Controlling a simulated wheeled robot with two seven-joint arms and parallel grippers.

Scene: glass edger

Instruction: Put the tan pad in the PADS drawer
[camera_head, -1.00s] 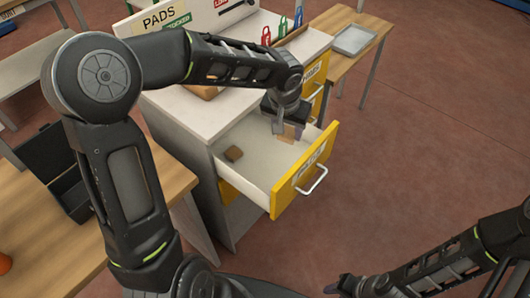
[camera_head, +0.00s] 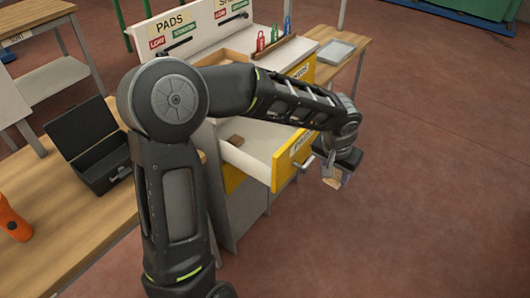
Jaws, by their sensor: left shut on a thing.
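The yellow-fronted drawer (camera_head: 283,168) stands open from the grey cabinet, with a label on its front partly hidden by my arm. A brown block (camera_head: 236,139) lies inside it on the pale floor. My left gripper (camera_head: 336,177) is shut on the tan pad (camera_head: 332,182), a small tan piece showing between the fingers. It hangs over the red floor, just right of the drawer's handle (camera_head: 305,164) and outside the drawer. My left arm hides part of the drawer. My right gripper is not in view.
A board marked PADS (camera_head: 170,25) stands on the cabinet top. A wooden tray (camera_head: 222,58) and several coloured padlocks (camera_head: 261,40) are there too. An open black case (camera_head: 95,150) and an orange torch (camera_head: 12,220) lie on the left bench. The floor at right is clear.

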